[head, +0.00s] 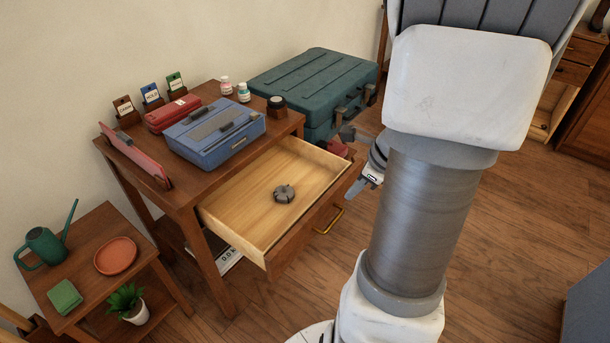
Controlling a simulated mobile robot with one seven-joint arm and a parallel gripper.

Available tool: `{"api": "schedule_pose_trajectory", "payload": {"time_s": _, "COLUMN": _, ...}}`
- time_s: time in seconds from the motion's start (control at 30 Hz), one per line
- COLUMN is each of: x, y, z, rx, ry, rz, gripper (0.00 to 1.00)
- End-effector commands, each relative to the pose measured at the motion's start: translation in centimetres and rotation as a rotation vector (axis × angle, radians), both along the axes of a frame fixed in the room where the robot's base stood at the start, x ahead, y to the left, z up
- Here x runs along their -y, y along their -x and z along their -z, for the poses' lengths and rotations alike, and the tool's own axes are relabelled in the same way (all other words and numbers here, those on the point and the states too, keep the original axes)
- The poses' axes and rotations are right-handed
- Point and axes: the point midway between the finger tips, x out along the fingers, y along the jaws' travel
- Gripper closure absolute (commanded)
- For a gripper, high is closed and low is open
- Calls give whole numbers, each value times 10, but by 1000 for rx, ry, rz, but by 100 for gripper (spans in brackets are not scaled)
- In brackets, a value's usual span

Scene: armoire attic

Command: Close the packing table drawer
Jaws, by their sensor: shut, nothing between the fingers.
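The packing table (190,195) is a brown wooden table against the wall. Its drawer (236,204) is pulled well out toward the lower right, with a pale wood inside and a darker front. A brass handle (331,221) is on the drawer front. A small dark round object (284,194) lies inside the drawer. My gripper (354,190) is shut and empty, just beyond the right end of the drawer front. It looks close to the front, but I cannot tell whether it touches. My arm hides part of the gripper's wrist side.
A blue case (212,130), a red case (172,113) and small bottles stand on the tabletop. A large teal case (315,85) sits behind at the right. A low side table (85,265) holds a watering can (42,247). Open floor lies in front of the drawer.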

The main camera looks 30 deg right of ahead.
Motion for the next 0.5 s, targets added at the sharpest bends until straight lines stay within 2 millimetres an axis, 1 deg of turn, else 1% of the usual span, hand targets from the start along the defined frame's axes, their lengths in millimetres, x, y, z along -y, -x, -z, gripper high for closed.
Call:
{"api": "schedule_pose_trajectory", "payload": {"time_s": 0.1, "x": 6, "y": 6, "z": 4, "rx": -33, "ry": -43, "rz": 86, "gripper": 100}}
{"api": "schedule_pose_trajectory", "payload": {"time_s": 0.27, "x": 8, "y": 7, "z": 11, "rx": -48, "ry": -62, "rz": 123, "gripper": 100}}
{"api": "schedule_pose_trajectory", "payload": {"time_s": 0.37, "x": 6, "y": 4, "z": 23, "rx": -48, "ry": -63, "rz": 123, "gripper": 100}}
{"api": "schedule_pose_trajectory", "payload": {"time_s": 0.5, "x": 2, "y": -5, "z": 50, "rx": -49, "ry": -64, "rz": 122, "gripper": 100}}
